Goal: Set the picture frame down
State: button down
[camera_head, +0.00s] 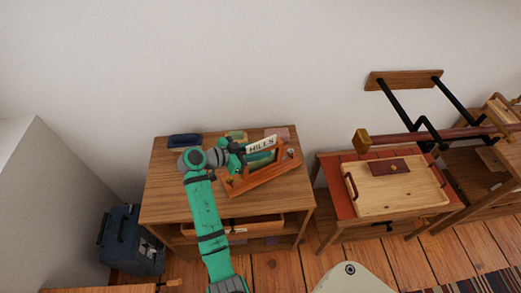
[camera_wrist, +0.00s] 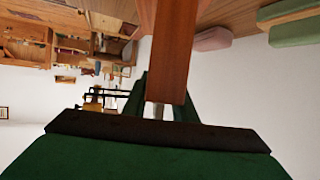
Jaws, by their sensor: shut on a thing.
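The picture frame (camera_head: 266,181) has orange-brown wooden edges and a print lettered "HILLS" with green below. In the head view it is over the right half of the wooden desk's top (camera_head: 170,205), turned at an angle. My gripper (camera_head: 236,158) is at its left side and shut on it. In the wrist view a reddish-brown wooden bar of the frame (camera_wrist: 171,50) runs up from between the fingers of my gripper (camera_wrist: 160,108). The fingertips are partly hidden behind the bar. I cannot tell whether the frame touches the desktop.
A dark blue item (camera_head: 185,140), a green item (camera_head: 236,136) and a pink item (camera_head: 277,133) lie along the desk's back edge. A drawer (camera_head: 262,227) is open below. A red-topped stand with a wooden tray (camera_head: 375,201) is at right. The desktop's left front is clear.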

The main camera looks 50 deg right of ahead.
jog(key=shift+f, duration=0.4)
dwell(0.4)
jog(key=c, duration=1.5)
grip_release()
jog(key=shift+o, duration=0.7)
jog(key=shift+f, duration=0.2)
jog(key=v, duration=1.1)
